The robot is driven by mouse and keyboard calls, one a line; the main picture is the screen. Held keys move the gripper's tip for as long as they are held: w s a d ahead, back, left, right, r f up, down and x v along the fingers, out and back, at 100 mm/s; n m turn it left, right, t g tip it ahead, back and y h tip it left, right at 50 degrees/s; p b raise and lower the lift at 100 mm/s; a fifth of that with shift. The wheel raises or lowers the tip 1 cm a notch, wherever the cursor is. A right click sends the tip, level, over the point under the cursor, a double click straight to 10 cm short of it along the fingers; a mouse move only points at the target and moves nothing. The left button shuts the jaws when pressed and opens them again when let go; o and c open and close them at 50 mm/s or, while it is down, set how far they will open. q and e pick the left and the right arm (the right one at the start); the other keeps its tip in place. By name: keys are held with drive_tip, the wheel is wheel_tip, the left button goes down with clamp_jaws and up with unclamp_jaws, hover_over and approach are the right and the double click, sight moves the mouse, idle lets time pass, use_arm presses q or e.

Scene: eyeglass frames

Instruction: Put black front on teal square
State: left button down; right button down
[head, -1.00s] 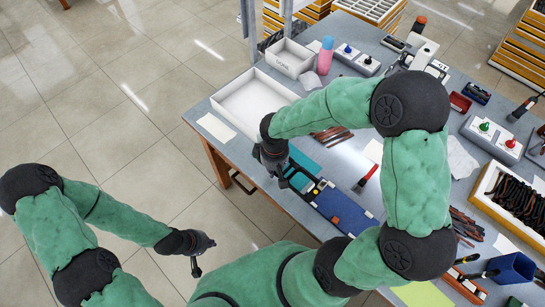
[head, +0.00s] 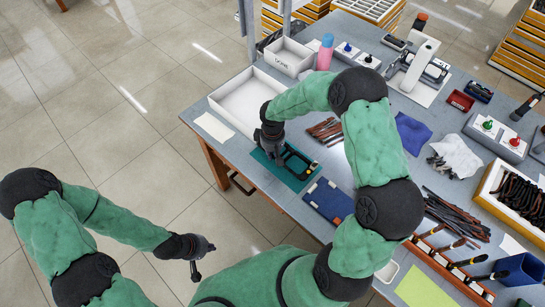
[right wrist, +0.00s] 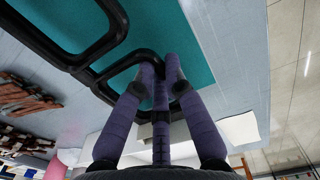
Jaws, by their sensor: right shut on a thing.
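The black front (head: 299,163), with two rims, is over the teal square (head: 290,182) near the front edge of the bench. In the right wrist view the black front (right wrist: 88,57) shows with the teal square (right wrist: 195,65) behind it. My right gripper (head: 272,156) is shut on one end of the front, its purple fingers (right wrist: 158,80) meeting there. I cannot tell whether the front rests on the square or hangs slightly above it. My left gripper (head: 197,268) is in the air left of the bench, apart from everything; its jaws are too small to read.
A blue pad (head: 328,202) lies right of the teal square. A white tray (head: 244,101) and a bin marked DONE (head: 288,55) stand behind. Dark temple pieces (head: 328,131) lie nearby. A purple cloth (head: 412,132) and a white cloth (head: 456,157) lie farther right.

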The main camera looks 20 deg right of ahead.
sight(273, 162)
wheel_tip(273, 162, down, 2)
drive_tip(key=shift+f+b, duration=0.4)
drive_tip(key=shift+b, duration=0.15)
drive_tip(key=shift+f, duration=0.15)
drive_tip(key=shift+s+a, duration=0.1)
drive_tip(key=c, duration=1.3)
unclamp_jaws()
drive_tip(key=shift+s+f, duration=0.1)
drive_tip(key=shift+f, duration=0.05)
